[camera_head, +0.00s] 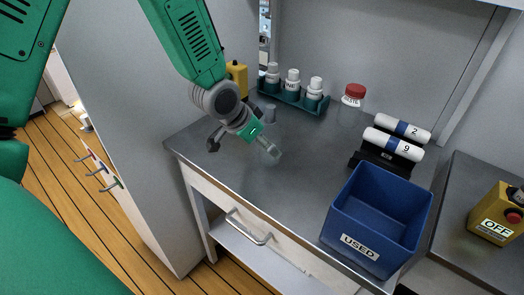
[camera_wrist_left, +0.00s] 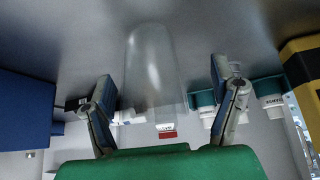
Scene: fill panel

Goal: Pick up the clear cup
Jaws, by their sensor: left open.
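The clear cup (camera_wrist_left: 152,65) is see-through and faint, and it shows in the left wrist view between the two spread fingers. It appears to stand on the grey metal counter, with a gap to the finger on each side. In the head view it is hard to make out; a faint clear shape lies by the right finger. My left gripper (camera_head: 242,146) is open, low over the left part of the counter, and it also shows in the left wrist view (camera_wrist_left: 163,85). Nothing is gripped. My right gripper is not in view.
A blue bin (camera_head: 345,215) labelled USED stands at the front right. A black holder (camera_head: 385,160) carries two white cylinders. A yellow box (camera_head: 237,76) stands at the back left.

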